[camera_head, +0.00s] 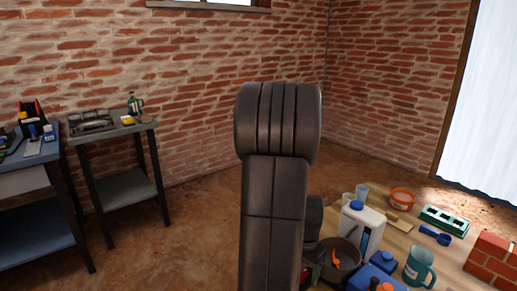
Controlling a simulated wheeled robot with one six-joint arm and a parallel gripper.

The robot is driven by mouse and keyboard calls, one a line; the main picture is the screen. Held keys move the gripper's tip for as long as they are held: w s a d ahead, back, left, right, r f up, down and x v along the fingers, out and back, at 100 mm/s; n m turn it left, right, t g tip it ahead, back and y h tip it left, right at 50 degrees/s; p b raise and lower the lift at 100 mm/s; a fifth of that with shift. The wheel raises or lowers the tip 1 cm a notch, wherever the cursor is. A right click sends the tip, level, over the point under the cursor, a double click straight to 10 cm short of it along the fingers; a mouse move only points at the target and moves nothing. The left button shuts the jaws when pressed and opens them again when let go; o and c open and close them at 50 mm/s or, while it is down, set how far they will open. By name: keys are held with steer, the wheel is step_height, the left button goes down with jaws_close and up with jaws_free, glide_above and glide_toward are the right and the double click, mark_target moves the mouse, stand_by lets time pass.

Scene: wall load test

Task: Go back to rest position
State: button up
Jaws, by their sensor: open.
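My own dark grey arm rises in the middle of the head view, with a rounded, ribbed joint at its top. It appears folded upright. My gripper is not visible; no fingertips show anywhere in the picture. The arm hides part of the floor, the wall and the left side of the wooden table (400,238). I see nothing held by the arm.
The table at lower right bears a white jug (372,217), a dark bucket (345,262), a teal mug (419,265), a green block (444,221) and a brick piece (492,258). A side table (127,186) and blue workbench (35,240) stand left. Floor between is clear.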

steer(key=shift+m, duration=1)
steer(key=shift+a+r, duration=0.1)
